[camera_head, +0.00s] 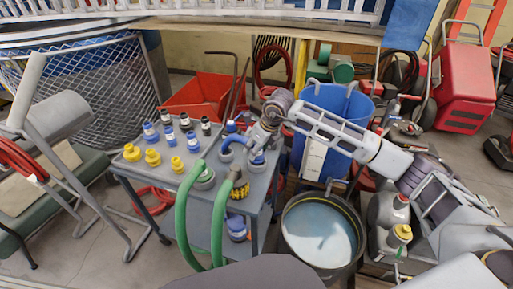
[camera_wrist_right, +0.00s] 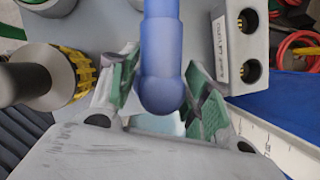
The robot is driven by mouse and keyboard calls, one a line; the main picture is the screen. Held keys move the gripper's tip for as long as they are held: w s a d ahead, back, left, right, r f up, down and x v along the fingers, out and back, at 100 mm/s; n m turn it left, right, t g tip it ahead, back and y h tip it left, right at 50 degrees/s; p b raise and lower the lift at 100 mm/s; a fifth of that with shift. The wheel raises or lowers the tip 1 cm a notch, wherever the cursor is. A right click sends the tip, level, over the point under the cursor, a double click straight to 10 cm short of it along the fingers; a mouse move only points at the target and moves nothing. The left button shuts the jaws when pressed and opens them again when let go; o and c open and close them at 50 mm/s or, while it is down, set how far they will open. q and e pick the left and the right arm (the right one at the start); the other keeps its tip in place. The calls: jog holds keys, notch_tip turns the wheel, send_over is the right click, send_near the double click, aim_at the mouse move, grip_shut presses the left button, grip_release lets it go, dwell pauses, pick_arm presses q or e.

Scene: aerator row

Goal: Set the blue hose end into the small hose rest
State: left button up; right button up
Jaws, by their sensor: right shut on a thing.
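The blue hose end (camera_wrist_right: 160,60) is a smooth blue tube with a rounded tip. In the right wrist view it lies between the green-padded fingers of my right gripper (camera_wrist_right: 163,92), which is shut on it. My left gripper is out of view.
The grey cart top (camera_head: 140,171) carries several yellow, blue and black fittings. A green hose (camera_head: 185,215) loops over its front, near a black-and-yellow fitting (camera_head: 240,190). A blue bin (camera_head: 335,105) and a water-filled tub (camera_head: 318,232) stand to the right.

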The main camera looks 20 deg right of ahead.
jog(key=shift+f+b, duration=0.95)
jog(key=shift+f, duration=0.35)
dwell(0.5)
jog(key=o, duration=1.2)
jog(key=shift+r, duration=0.1)
jog(key=shift+v, duration=5.95)
jog(key=shift+s+d, duration=0.1)
